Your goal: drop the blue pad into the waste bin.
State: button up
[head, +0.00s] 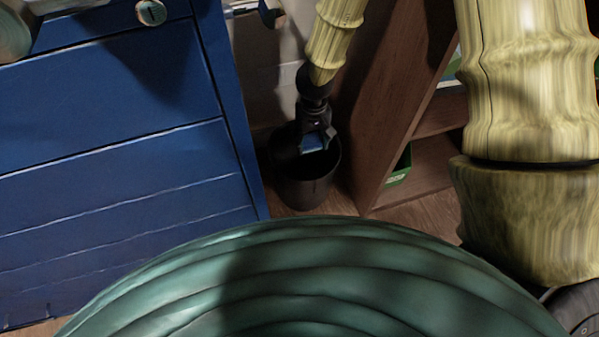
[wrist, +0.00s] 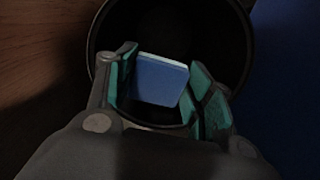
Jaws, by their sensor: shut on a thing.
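The blue pad (wrist: 160,80) is a small flat block with a pale edge, held between the teal-lined fingers of my gripper (wrist: 158,85) in the wrist view. In the head view the pad (head: 312,143) shows as a small blue patch at the tip of my gripper (head: 316,138). The waste bin (head: 303,192) is dark, round and open, standing on the floor. My gripper points down over its mouth, with the pad at about the opening. In the wrist view the bin's rim (wrist: 97,25) circles the pad, and its inside is too dark to make out.
A blue drawer cabinet (head: 110,130) stands close to the left of the bin. A brown wooden shelf unit (head: 385,110) stands close to the right, with a green box (head: 399,170) on a lower level. A little wood floor (head: 420,215) shows in front.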

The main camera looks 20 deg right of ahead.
jog(key=shift+f+b, duration=0.5)
jog(key=shift+f, duration=0.05)
jog(key=o, duration=1.2)
